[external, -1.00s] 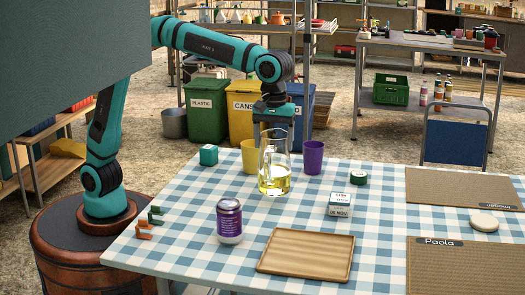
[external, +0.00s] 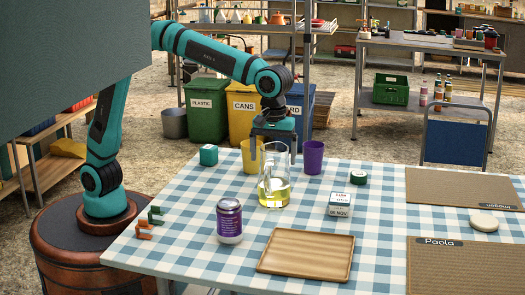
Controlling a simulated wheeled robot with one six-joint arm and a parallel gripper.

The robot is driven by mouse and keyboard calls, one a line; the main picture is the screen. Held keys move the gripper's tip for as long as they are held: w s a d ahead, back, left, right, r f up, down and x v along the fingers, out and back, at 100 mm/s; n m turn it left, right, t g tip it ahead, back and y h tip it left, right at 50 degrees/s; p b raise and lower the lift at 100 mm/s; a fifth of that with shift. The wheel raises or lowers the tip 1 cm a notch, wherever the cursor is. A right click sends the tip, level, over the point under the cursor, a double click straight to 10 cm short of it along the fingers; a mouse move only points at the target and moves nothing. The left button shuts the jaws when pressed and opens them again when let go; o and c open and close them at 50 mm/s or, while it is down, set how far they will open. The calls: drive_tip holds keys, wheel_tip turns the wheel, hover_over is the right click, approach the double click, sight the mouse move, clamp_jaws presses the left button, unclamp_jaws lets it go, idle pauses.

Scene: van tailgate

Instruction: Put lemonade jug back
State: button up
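The lemonade jug (external: 274,192) is clear glass with yellow liquid in its lower part and a handle facing the camera. It appears to stand upright on the checked cloth, left of the white date block (external: 340,205). My gripper (external: 275,160) points down over the jug's top. Its fingers show spread on the left and right of the jug's upper part, with apparent gaps, so it looks open. Fine contact with the glass is too small to make out.
A yellow cup (external: 250,157) is close behind the left finger, and a purple cup (external: 313,158) is to the right.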

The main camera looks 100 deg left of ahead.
drive_tip(key=shift+r, duration=0.1)
wheel_tip(320, 180, up, 12)
drive_tip(key=shift+a, duration=0.2)
idle(0.6)
drive_tip(key=s+a+r+m+t, duration=0.5)
drive_tip(key=s+a+r, duration=0.15)
drive_tip(key=s, duration=0.35)
drive_tip(key=s+a+r+m+t, duration=0.5)
drive_tip(key=s+a, duration=0.2)
drive_tip(key=s, duration=0.3)
drive_tip(key=s+a+m+t, duration=0.2)
drive_tip(key=s+m+t, duration=0.1)
drive_tip(key=s, duration=0.7)
drive_tip(key=s+a+m+t, duration=0.3)
drive_tip(key=s+m+t, duration=0.1)
drive_tip(key=s, duration=0.7)
drive_tip(key=shift+a+f+m, duration=0.15)
drive_tip(key=shift+a+m, duration=0.2)
drive_tip(key=shift+m, duration=0.15)
